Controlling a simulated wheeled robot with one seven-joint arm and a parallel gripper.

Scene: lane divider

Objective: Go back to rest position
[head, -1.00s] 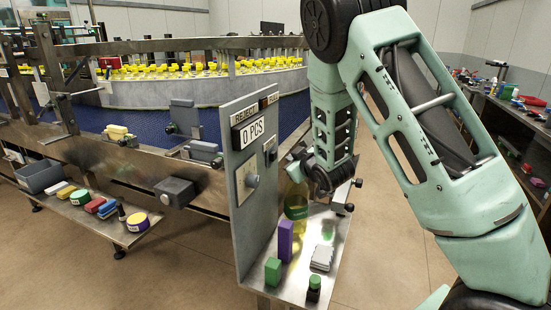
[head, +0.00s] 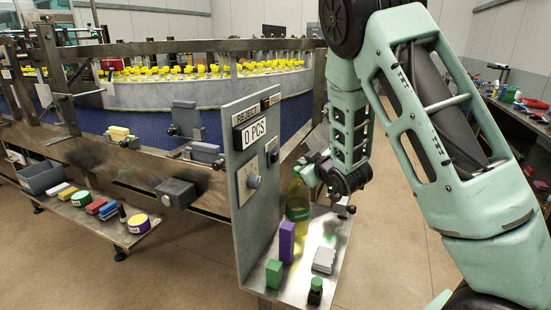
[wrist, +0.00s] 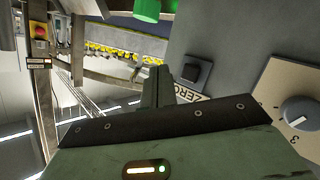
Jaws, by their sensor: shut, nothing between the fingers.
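My gripper (head: 316,170) is on the lower end of my mint-green arm, just right of the grey control panel and beside the top of a yellow bottle (head: 297,202) on the metal shelf. In the head view its fingers are small and partly hidden by the wrist. In the wrist view the fingers (wrist: 157,88) are together with nothing held between them. A green cylinder (wrist: 147,10) is at the top edge of that view.
The grey panel (head: 240,210) with a "0 PCS" display stands left of my gripper. A purple block (head: 287,242), green block (head: 274,273), grey stack (head: 324,260) and small dark bottle (head: 315,291) share the shelf.

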